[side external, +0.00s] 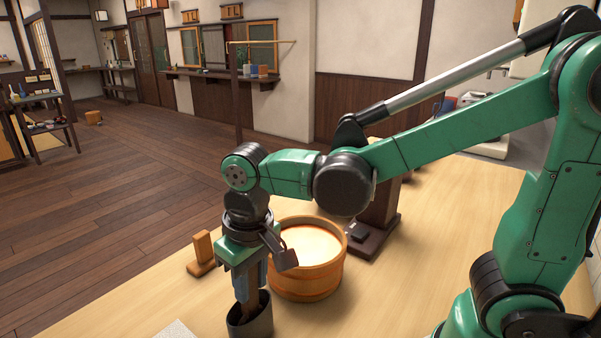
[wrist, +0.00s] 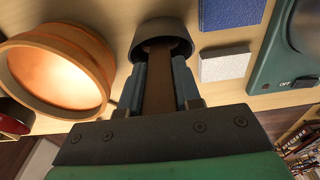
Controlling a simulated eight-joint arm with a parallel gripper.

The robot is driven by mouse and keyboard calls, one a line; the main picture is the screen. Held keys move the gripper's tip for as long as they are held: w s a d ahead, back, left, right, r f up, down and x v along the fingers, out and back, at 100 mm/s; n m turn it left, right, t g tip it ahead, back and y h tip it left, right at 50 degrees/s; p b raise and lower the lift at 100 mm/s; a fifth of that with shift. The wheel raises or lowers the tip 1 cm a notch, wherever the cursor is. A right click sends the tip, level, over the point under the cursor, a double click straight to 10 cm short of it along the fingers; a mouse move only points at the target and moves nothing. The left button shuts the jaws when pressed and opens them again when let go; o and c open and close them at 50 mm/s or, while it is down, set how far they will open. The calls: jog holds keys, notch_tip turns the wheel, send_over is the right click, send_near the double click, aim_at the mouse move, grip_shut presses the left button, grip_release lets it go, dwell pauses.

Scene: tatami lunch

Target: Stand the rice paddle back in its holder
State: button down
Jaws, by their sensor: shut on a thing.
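The rice paddle (wrist: 158,85) is a dark brown flat piece, gripped between the two fingers of my gripper (wrist: 159,73). In the side view my gripper (side external: 250,283) points down, shut on the paddle, directly above the holder. The holder (side external: 250,322) is a dark grey round cup near the bottom edge of the side view. It also shows at the top of the wrist view (wrist: 163,31). The paddle's lower end appears to be inside the holder's mouth, roughly upright. How deep it reaches, and whether it touches the bottom, is hidden.
A round wooden tub (side external: 305,283) with pale contents stands close right of the holder. A small wooden stand (side external: 203,250) is behind left. The wrist view shows a white block (wrist: 224,65), a blue flat piece (wrist: 232,12) and a green appliance (wrist: 268,80) on the right.

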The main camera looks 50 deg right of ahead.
jog(key=shift+f, duration=0.15)
grip_release()
dwell(0.4)
dwell(0.5)
jog(key=shift+r, duration=3.5)
jog(key=s+d+f+t, duration=0.1)
jog(key=d+f+t, duration=0.3)
jog(key=d, duration=0.5)
jog(key=shift+s+t, duration=0.15)
jog(key=shift+t, duration=0.95)
